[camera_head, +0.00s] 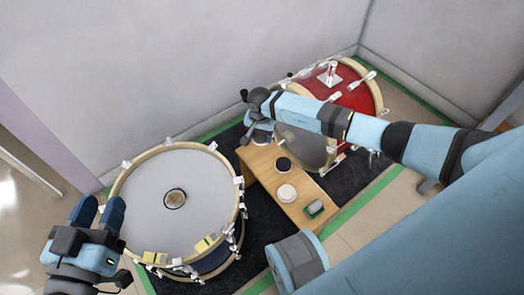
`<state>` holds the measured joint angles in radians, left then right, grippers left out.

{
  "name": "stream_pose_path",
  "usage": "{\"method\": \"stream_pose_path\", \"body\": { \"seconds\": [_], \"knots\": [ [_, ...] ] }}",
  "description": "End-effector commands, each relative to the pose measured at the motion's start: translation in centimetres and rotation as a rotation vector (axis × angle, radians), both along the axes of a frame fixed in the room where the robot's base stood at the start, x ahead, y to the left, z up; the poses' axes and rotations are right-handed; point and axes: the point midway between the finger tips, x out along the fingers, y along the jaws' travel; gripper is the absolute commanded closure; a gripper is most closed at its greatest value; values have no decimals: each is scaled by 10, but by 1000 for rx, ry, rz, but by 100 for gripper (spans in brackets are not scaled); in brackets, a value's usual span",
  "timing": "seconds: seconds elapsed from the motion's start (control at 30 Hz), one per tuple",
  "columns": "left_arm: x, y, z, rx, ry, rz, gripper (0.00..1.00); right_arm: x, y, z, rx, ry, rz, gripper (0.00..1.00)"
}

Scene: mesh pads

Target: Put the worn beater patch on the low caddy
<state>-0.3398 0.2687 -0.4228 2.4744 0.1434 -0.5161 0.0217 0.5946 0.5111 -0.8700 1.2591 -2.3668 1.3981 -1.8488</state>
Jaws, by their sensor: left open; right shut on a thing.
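The low caddy (257,163) is a low wooden bench in the middle of the view. My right gripper (260,134) is over its far left end, seen from behind. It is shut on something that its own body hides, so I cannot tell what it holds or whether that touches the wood. A round tan patch with a dark rim (175,199) lies at the middle of the large drum's pale head. I cannot tell whether this is the worn beater patch. My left gripper (99,210) is open and empty at the drum's left front edge.
On the caddy are a black disc (283,164), a cream disc (287,193) and a grey-green block (314,208). The large drum (145,180) carries yellow tags at its front rim. A red drum (359,98) stands behind my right arm. Walls close off the back.

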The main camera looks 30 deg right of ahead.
Motion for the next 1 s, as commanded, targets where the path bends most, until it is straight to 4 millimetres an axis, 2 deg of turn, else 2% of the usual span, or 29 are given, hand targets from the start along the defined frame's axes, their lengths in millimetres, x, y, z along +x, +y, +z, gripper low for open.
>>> {"method": "stream_pose_path", "body": {
  "seconds": [0.03,0.1,0.2,0.43,0.6,0.7,0.83,1.0],
  "knots": [
    [3,2,-4,17,-30,1,57,-1,1,-18,2,4,-1,64],
    [5,3,-3,37,-64,2,57,0,1,-30,1,1,-1,64],
    [8,5,0,55,-98,5,57,0,0,-40,1,0,0,64],
    [9,6,1,67,-120,7,57,0,0,-47,0,0,1,64],
    [10,7,-8,89,-153,12,57,-1,1,-73,1,3,0,64],
    [15,9,-4,121,-204,14,57,0,1,-86,2,1,1,64],
    [18,12,7,139,-248,10,57,0,0,-86,1,-1,1,64],
    [16,12,9,137,-249,9,57,0,0,-86,0,0,2,64]
  ]
}}
